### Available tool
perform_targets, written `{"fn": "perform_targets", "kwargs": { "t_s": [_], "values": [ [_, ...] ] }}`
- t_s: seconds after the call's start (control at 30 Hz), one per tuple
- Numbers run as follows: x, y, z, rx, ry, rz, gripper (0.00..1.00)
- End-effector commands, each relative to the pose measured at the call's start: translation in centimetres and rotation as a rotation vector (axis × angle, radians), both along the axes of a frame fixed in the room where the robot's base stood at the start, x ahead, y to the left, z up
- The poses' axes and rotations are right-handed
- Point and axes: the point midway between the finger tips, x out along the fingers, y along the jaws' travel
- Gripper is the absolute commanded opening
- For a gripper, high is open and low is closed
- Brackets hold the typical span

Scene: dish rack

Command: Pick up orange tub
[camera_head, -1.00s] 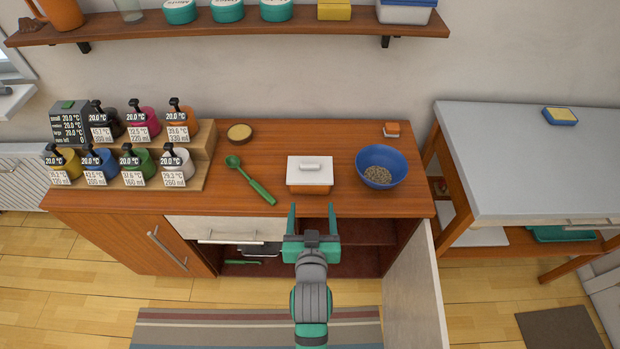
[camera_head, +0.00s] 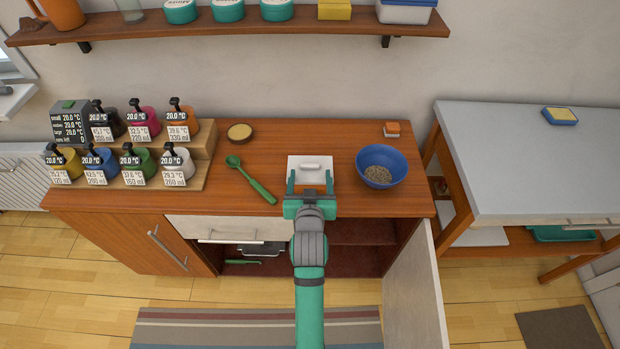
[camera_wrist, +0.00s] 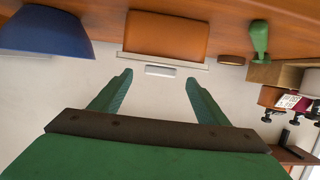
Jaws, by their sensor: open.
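The orange tub (camera_wrist: 166,36) stands on the wooden counter and appears upside down at the top of the wrist view. Its white lid (camera_head: 310,160) with a small handle shows in the head view, where my gripper hides most of the tub's orange front. My gripper (camera_head: 310,176) is open and empty at the front of the tub. Its two green fingers are spread to either side of the lid in the head view. In the wrist view the fingertips (camera_wrist: 158,78) are still short of the tub, with the lid handle between and beyond them.
A blue bowl (camera_head: 396,163) stands just right of the tub. A green spoon (camera_head: 256,186) lies to its left. A cabinet door (camera_head: 415,290) hangs open at the front right.

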Motion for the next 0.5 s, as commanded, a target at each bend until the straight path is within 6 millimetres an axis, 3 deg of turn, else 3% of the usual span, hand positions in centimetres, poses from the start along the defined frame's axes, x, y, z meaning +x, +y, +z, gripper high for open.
{"fn": "perform_targets", "kwargs": {
  "t_s": [0.2, 0.5],
  "values": [
    [2.7, 0.2, -0.5, 0.000, 0.001, 0.000, 0.69],
    [3.1, 0.2, -0.7, 0.000, 0.000, 0.000, 0.69]
  ]
}}
